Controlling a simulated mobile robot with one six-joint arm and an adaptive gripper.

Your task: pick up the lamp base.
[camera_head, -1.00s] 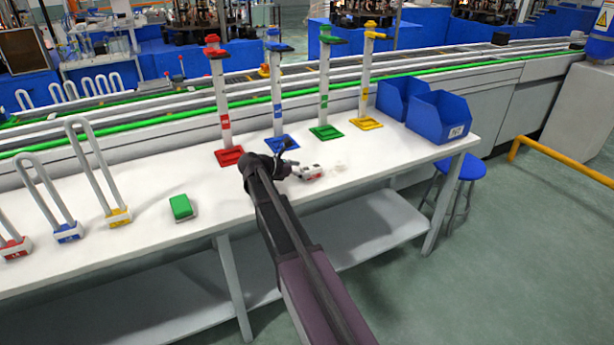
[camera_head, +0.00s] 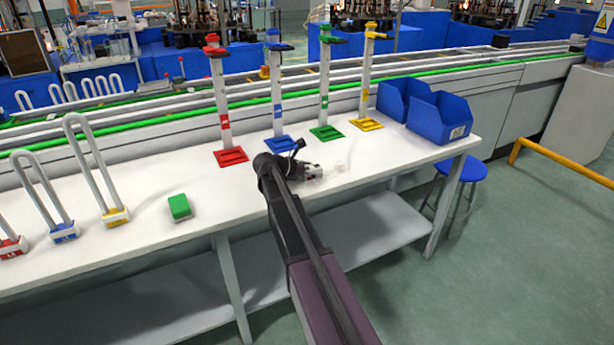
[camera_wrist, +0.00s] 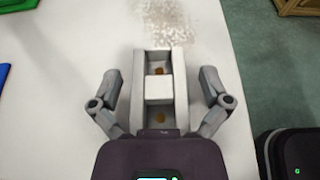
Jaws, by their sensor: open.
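A small pale block that I take for the lamp base (camera_wrist: 159,90) lies on the white table, with long grey sides, a white middle and two brownish round spots. In the head view the lamp base (camera_head: 311,173) shows just right of the end of my arm, partly hidden by it. My gripper (camera_wrist: 160,78) is open, with one finger on each side of the block. Gaps show between the fingers and the block. In the head view my gripper is mostly hidden behind my wrist.
A pale speckled patch (camera_wrist: 182,25) lies beyond the block. Red (camera_head: 230,157), blue (camera_head: 283,145), green (camera_head: 327,133) and yellow (camera_head: 367,125) stands rise behind. Blue bins (camera_head: 440,120) are at right. A green block (camera_head: 179,207) and U-shaped tubes (camera_head: 93,165) are at left.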

